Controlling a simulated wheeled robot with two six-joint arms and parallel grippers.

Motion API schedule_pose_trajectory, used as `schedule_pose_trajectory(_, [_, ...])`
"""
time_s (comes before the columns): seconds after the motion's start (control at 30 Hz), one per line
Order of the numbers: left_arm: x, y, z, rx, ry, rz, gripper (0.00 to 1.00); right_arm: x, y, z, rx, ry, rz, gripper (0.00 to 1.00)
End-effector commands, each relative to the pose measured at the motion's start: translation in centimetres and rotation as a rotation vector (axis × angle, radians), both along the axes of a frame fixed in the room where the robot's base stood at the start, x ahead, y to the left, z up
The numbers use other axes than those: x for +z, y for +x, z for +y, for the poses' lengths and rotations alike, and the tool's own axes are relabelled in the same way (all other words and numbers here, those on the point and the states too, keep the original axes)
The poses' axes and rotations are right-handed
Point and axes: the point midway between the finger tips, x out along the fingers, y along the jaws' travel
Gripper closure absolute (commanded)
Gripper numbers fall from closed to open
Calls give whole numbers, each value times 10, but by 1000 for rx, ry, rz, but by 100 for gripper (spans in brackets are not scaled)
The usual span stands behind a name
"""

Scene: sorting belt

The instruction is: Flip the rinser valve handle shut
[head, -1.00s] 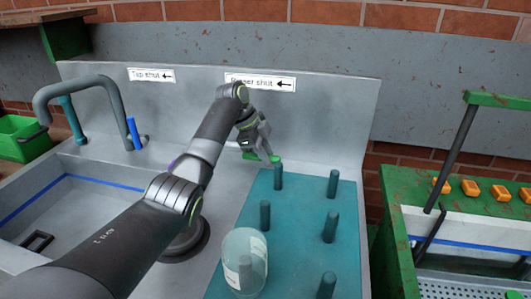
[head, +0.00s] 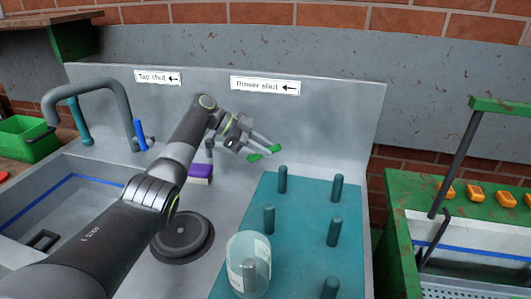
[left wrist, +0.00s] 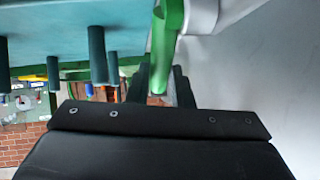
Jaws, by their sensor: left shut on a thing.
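The green rinser valve handle (head: 255,157) is at the back of the worktop, below the "Rinser shut" label (head: 265,86), whose arrow points left. My left gripper (head: 262,149) is shut on the handle, and its fingers cover the handle's middle. Green shows on both sides of the fingers. In the left wrist view the green handle (left wrist: 166,45) runs down between the dark fingers (left wrist: 152,82), beside a pale grey part. The valve's base is hidden, so I cannot tell whether it is fully shut. My right gripper is not in view.
A teal mat (head: 300,220) with upright pegs lies right of the gripper; a clear jar (head: 248,262) stands over one peg. A purple sponge (head: 200,172) and dark round disc (head: 183,238) lie near my arm. The sink and tap (head: 88,82) are left.

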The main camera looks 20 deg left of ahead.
Motion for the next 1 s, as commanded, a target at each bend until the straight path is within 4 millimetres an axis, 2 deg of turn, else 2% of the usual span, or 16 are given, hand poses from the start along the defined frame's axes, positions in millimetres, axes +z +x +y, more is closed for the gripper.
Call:
schedule_pose_trajectory(0.23, [2,0,3,1,-52,-3,100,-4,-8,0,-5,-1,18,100])
schedule_pose_trajectory(0.63, [3,0,3,1,-56,-1,100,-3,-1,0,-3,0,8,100])
schedule_pose_trajectory(0.67, [3,0,3,1,-56,-1,76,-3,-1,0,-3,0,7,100])
schedule_pose_trajectory(0.8, [3,0,3,1,-56,-1,59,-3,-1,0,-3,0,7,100])
schedule_pose_trajectory(1.0, [2,0,3,1,-56,-1,59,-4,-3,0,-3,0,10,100])
